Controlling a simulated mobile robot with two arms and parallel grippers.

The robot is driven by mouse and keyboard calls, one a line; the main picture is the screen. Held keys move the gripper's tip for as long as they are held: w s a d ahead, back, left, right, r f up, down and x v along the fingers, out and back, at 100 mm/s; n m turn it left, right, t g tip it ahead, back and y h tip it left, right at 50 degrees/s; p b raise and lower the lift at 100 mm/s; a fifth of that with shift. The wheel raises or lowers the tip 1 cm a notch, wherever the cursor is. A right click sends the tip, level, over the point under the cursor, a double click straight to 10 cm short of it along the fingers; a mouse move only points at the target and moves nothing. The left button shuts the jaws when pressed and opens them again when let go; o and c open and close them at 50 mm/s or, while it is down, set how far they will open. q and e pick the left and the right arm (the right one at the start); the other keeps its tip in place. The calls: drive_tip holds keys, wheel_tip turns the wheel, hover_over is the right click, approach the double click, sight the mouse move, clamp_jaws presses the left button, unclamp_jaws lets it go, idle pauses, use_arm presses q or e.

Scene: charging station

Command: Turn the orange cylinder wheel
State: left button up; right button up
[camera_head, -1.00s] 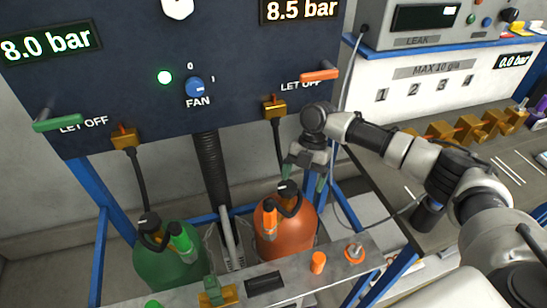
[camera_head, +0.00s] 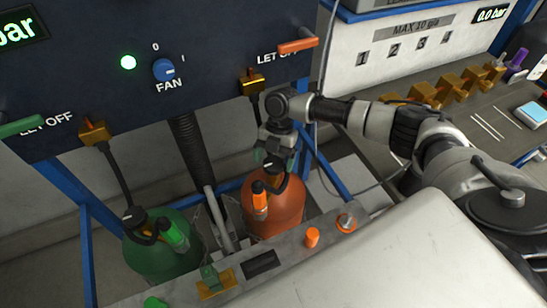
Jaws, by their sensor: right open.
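The orange cylinder (camera_head: 284,212) stands upright behind a grey metal ledge, right of the green one. Its dark valve top with the wheel (camera_head: 268,170) is just under my right gripper (camera_head: 274,158) and partly hidden by it. An orange fitting (camera_head: 259,195) hangs at the front of the valve. My right gripper is open and points down at the wheel, with its fingers around or just above it; I cannot tell whether they touch. My left gripper is not in view.
A green cylinder (camera_head: 165,255) stands at the left. The dark panel (camera_head: 110,75) with a fan knob (camera_head: 166,70) and the orange let-off handle (camera_head: 297,46) rises behind. The grey ledge (camera_head: 290,262) with an orange knob (camera_head: 312,237) lies in front.

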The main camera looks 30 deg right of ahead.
drive_tip(key=shift+s+f, duration=0.15)
drive_tip(key=shift+f, duration=0.05)
drive_tip(key=shift+c, duration=0.3)
drive_tip(key=c, duration=0.9)
drive_tip(key=shift+o, duration=0.2)
